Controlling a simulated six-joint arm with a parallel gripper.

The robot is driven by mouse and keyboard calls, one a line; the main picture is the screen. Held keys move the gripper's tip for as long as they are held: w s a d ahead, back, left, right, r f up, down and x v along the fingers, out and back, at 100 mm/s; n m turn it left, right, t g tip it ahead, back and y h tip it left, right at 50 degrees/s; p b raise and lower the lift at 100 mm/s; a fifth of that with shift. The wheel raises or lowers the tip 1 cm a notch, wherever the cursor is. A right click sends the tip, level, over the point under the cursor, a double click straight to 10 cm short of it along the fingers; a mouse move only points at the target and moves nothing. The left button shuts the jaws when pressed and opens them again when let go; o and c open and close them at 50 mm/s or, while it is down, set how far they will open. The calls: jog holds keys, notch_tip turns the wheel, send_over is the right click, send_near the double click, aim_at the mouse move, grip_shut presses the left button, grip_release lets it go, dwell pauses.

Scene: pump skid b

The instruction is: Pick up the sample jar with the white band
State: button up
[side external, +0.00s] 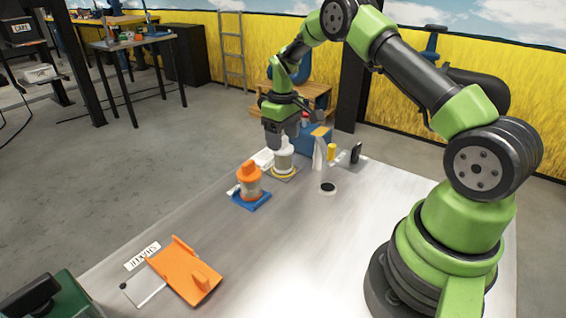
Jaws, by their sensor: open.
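A jar with a white top (284,157) stands upright on a small plate with a yellow ring at its foot, towards the far side of the metal table. It seems to be the white-banded sample jar, but the band cannot be made out clearly. My gripper (283,138) is open, pointing down right at the top of this jar. The fingers overlap the jar's top in the view, so I cannot tell whether they touch it. A second jar, with an orange top (249,173), stands upright on a blue plate (252,202), nearer the camera and to the left.
An orange bracket (185,272) lies at the table's near left beside a "SHAKER" label (142,256). Right of the jars are a pale upright object (320,154), a blue box (313,139), a yellow cylinder (331,152) and a black-topped disc (328,187). The table's middle is clear.

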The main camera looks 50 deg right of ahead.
jog(key=shift+f, duration=0.7)
jog(key=c, duration=1.1)
jog(key=shift+r, duration=0.15)
